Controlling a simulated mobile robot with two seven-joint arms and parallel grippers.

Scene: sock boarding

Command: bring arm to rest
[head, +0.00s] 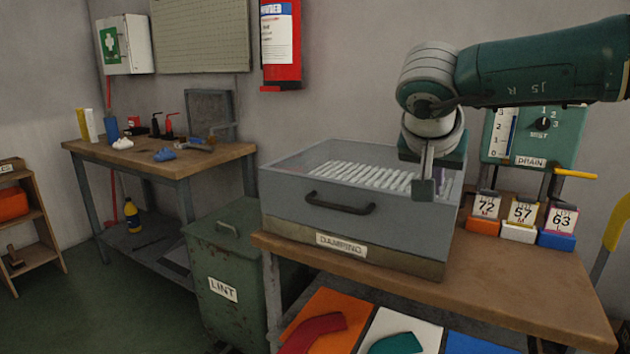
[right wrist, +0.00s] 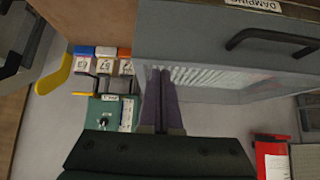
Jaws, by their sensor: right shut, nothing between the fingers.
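My right arm comes in from the right in the head view. My right gripper (head: 424,188) points down in front of the right part of the grey damping box (head: 350,222), and its fingers are together with nothing between them. In the right wrist view the two dark fingers (right wrist: 160,76) lie side by side, with the damping box (right wrist: 200,42) beyond them. I cannot tell whether the fingers touch the box. My left gripper is in neither view.
The box stands on a wooden bench (head: 530,290), beside several numbered cards on coloured blocks and the green drain panel (head: 545,138). Orange (head: 320,308) and white boards with sock shapes lie below the bench edge. A green lint bin (head: 235,265) stands left.

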